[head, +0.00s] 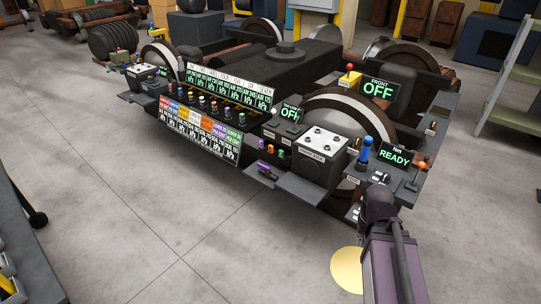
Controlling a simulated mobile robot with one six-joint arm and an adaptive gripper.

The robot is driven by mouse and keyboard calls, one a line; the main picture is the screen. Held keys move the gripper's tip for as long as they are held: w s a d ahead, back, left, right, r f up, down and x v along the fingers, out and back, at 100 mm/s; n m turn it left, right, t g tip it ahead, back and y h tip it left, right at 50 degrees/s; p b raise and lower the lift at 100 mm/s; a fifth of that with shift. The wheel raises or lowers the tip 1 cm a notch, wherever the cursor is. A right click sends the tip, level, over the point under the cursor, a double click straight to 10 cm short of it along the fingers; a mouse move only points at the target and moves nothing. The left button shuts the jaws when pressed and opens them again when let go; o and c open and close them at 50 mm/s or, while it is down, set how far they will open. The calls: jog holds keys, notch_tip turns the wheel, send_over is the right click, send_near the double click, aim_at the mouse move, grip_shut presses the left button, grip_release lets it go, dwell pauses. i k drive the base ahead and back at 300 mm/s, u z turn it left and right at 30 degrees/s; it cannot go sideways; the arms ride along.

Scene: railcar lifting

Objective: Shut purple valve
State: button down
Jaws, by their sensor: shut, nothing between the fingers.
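A purple handle (265,170), which looks like the valve lever, lies tilted at a small dark ledge on the front of the control bench. I cannot tell from this view whether the valve is open or shut. A small purple piece (262,143) also shows on the panel just above it, beside red and green ones. My gripper (377,181) is at the right end of the bench, well to the right of the purple handle and apart from it. It is shut and empty. Its fingertips are small and dark here.
The control bench carries a row of pressure displays (230,87), coloured labels, a green OFF sign (378,89) and a READY screen (394,155). A blue-topped post (364,149) stands near my gripper. A shelf rack (510,88) is at right. The floor in front is clear.

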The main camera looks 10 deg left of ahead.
aim_at(268, 169)
jog(key=z, duration=0.05)
jog(key=i, duration=0.85)
jog(key=u, duration=0.6)
jog(key=i, duration=0.55)
jog(key=u, duration=0.3)
